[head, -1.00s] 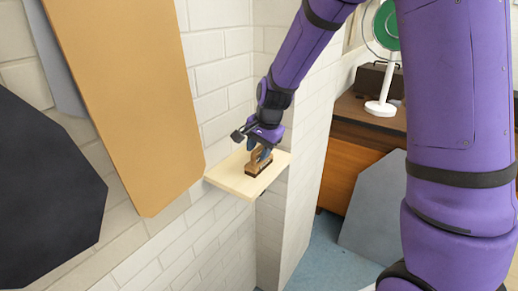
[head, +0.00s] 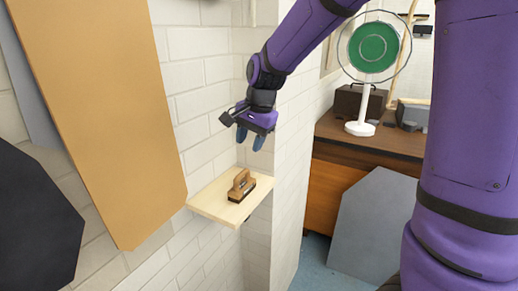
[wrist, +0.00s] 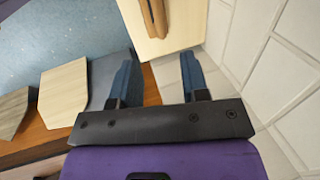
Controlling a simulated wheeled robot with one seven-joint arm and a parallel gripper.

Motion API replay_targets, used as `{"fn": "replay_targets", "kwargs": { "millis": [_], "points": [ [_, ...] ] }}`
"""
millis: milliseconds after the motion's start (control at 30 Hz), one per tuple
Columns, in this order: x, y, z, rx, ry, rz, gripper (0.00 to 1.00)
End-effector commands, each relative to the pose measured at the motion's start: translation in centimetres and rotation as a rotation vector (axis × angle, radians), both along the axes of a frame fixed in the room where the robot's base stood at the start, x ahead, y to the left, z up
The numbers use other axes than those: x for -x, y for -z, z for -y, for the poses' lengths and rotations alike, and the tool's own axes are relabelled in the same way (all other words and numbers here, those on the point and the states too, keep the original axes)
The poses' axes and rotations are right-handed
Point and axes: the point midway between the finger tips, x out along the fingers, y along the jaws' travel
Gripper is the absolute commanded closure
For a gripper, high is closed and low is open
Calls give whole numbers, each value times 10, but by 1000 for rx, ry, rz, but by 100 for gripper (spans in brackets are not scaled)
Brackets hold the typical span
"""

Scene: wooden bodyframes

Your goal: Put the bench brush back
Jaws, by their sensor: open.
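The bench brush (head: 241,186), with a wooden handle and a dark base, sits on a small pale wooden shelf (head: 208,208) fixed to the white brick wall. My gripper (head: 250,141) is open and empty, above the brush and apart from it. In the wrist view, the blue fingers of my gripper (wrist: 158,85) are spread with nothing between them. The wrist view also shows part of the brush (wrist: 154,18) on the shelf (wrist: 178,40), beyond the fingertips; the rest of the brush is cut off by the frame's edge.
A tan board (head: 110,110) and a dark panel (head: 35,225) stand at the left. A wooden cabinet (head: 340,185) with a green and white fan (head: 372,60) is at the right, a grey panel (head: 372,230) in front of it.

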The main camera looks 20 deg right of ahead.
Motion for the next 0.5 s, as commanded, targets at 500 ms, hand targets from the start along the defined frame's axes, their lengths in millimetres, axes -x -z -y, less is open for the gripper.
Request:
{"fn": "replay_targets", "kwargs": {
  "millis": [500],
  "points": [
    [84,-59,20,101,-277,123,58]
  ]
}}
